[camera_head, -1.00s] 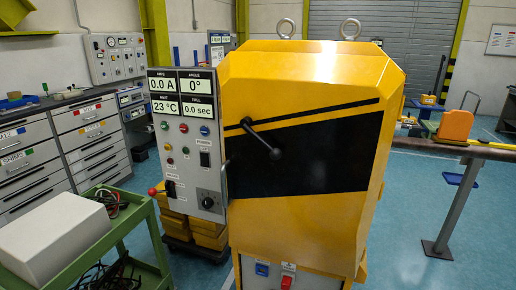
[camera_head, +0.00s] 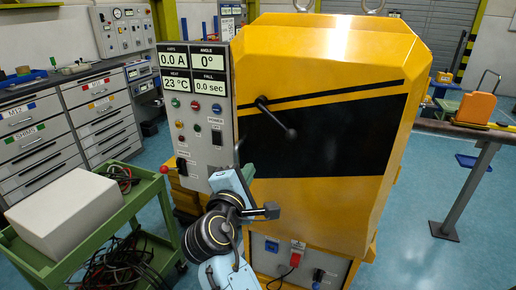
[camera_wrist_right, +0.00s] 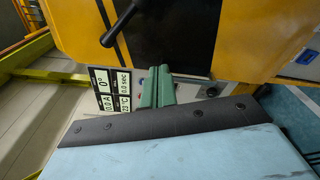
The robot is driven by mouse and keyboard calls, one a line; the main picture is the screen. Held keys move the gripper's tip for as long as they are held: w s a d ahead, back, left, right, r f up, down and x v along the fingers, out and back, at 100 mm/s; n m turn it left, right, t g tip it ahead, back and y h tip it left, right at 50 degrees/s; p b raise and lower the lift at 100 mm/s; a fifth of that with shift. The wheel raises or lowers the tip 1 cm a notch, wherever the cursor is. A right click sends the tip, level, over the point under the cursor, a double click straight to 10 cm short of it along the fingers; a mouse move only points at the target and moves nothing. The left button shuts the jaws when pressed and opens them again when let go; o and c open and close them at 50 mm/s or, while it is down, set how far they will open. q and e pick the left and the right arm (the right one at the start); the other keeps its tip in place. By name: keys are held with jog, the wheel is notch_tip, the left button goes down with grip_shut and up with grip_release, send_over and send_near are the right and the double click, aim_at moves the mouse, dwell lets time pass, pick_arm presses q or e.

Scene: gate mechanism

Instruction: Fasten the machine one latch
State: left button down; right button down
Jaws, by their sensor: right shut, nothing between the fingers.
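The yellow machine (camera_head: 335,190) stands in the middle of the head view, with a black band across its front. Its black latch lever (camera_head: 277,118) sits near the upper left of that band, slanting down to the right to a knob. The lever also shows at the top of the right wrist view (camera_wrist_right: 121,22). My right gripper (camera_head: 246,172) is below and left of the lever, by the control panel edge, apart from the lever. Its green fingers (camera_wrist_right: 158,76) are shut and empty in the wrist view. My left gripper is not in view.
The grey control panel (camera_head: 196,115) with displays and buttons stands left of the machine. A green cart (camera_head: 150,190) with a white box (camera_head: 68,208) is at the lower left. A steel post with a rail (camera_head: 466,190) stands at the right, with open floor between.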

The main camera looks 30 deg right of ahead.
jog(key=w+d+r+p, duration=0.2)
jog(key=w+d, duration=0.2)
jog(key=d, duration=0.6)
jog(key=shift+w+d+r+h, duration=0.2)
jog(key=shift+w+d+h, duration=0.1)
jog(key=shift+w, duration=0.1)
